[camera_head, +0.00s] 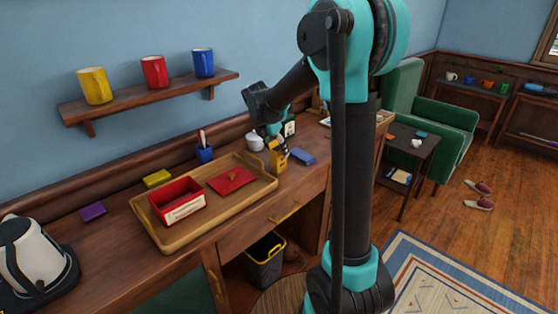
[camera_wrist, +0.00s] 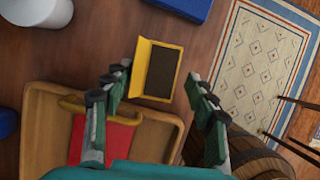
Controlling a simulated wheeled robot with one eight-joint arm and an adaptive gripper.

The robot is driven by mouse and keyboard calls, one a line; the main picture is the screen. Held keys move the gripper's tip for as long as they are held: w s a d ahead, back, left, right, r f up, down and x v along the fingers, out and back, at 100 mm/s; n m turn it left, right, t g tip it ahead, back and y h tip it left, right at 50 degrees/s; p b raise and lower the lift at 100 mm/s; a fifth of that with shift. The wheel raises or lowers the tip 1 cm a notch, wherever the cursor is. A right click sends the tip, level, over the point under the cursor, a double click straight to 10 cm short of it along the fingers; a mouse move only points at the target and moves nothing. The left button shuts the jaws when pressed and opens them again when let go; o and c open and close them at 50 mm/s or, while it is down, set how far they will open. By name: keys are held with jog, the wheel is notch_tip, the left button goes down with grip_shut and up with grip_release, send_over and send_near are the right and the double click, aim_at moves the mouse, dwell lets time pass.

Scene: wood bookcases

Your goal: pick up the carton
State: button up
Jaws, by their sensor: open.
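The carton appears to be the small yellow box (camera_head: 277,161) standing on the wooden desk just past the right end of the tray. In the wrist view the yellow carton (camera_wrist: 142,68) shows a dark, open-looking top and lies between and slightly ahead of my fingers. My gripper (camera_wrist: 158,82) is open, with one finger to each side of the carton; I see no contact. In the head view my gripper (camera_head: 276,142) is at the carton's upper part, pointing down, and partly hides it.
A wooden tray (camera_head: 222,216) holds a red box (camera_head: 177,200) and a red flat piece (camera_head: 231,180). A blue block (camera_head: 302,156) lies close right of the carton; a white pot (camera_head: 254,142) stands behind. A shelf (camera_head: 150,97) with mugs hangs above. A bin (camera_head: 265,268) stands below.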

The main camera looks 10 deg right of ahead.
aim_at(281, 160)
jog(key=shift+x, duration=3.6)
jog(key=shift+w, duration=0.1)
jog(key=shift+a, duration=0.1)
jog(key=c, duration=0.9)
